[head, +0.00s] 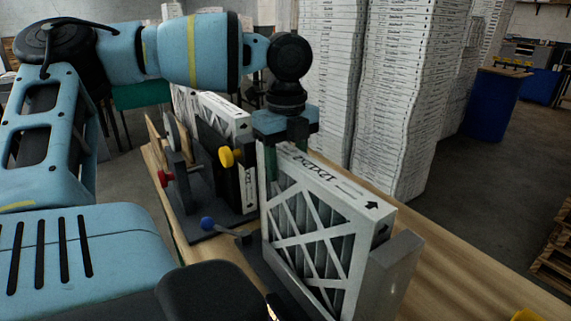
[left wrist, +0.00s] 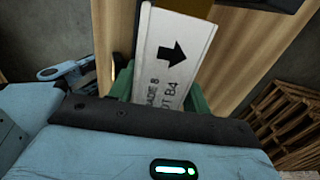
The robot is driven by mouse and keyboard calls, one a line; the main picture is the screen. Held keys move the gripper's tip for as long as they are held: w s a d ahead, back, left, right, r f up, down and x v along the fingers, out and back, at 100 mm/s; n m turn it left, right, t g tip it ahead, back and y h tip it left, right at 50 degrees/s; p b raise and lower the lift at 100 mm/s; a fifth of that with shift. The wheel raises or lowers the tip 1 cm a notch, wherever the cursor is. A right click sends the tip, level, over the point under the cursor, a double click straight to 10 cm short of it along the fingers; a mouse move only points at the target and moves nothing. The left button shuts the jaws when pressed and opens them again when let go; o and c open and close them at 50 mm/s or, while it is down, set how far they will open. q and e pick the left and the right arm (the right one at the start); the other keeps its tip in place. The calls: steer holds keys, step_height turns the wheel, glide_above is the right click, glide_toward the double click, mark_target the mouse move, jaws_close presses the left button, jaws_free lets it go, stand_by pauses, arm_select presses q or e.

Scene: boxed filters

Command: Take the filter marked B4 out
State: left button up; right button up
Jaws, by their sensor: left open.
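A white cardboard-framed pleated filter (head: 325,212) stands upright in a dark holder on the wooden bench in the head view. In the left wrist view the top edge of this filter (left wrist: 172,50) shows a black arrow and print that includes "B4". My left gripper (head: 286,150) is above the filter's far end in the head view, pointing down. Its green fingers are open, one on each side of the filter's edge. Whether they touch the filter I cannot tell. My right gripper is not in view.
Another white filter (head: 222,110) stands behind, to the left, by a dark panel. Levers with a yellow knob (head: 229,157), a red knob (head: 166,177) and a blue knob (head: 207,223) are close by. A grey block (head: 396,272) adjoins the near end. Tall white stacks (head: 400,80) rise behind.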

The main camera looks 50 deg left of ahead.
arm_select(q)
steer(key=shift+r+p, duration=0.65)
steer(key=shift+r, duration=2.5)
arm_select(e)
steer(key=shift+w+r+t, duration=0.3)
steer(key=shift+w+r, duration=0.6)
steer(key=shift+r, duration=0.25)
arm_select(q)
steer(key=o, duration=0.5)
steer(key=shift+o, duration=0.2)
steer(key=shift+r, duration=0.35)
step_height(320, 180, up, 7)
steer(key=shift+b, duration=0.3)
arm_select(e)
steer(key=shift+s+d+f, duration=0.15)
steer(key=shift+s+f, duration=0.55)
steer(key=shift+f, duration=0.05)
